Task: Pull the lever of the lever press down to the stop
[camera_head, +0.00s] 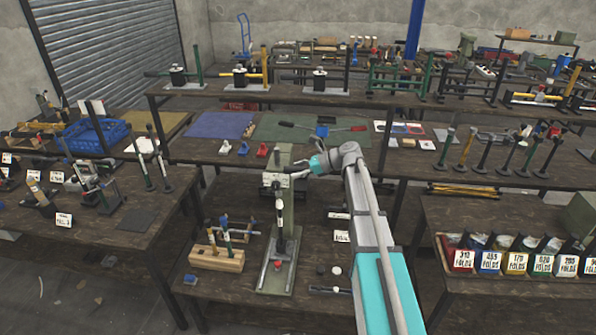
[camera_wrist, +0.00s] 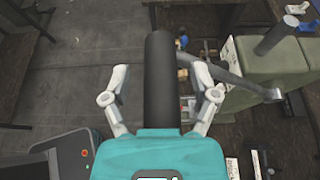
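The lever press (camera_head: 283,215) has a pale green column and stands on the low table in the middle of the head view. Its column also shows at the right of the wrist view (camera_wrist: 250,72). In the wrist view, a thick black handle (camera_wrist: 160,75) runs between the two fingers of my gripper (camera_wrist: 160,88). The fingers are spread, with a gap on each side of the handle. A grey rod (camera_wrist: 232,80) runs from near the handle to the press. In the head view my gripper (camera_head: 305,170) is small beside the press top, and its finger contact is unclear.
A wooden block with tools (camera_head: 217,258) stands left of the press. Small dark parts (camera_head: 330,270) lie to its right. A shelf of parts (camera_head: 250,150) runs behind the press. Labelled bins (camera_head: 515,260) stand at the right.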

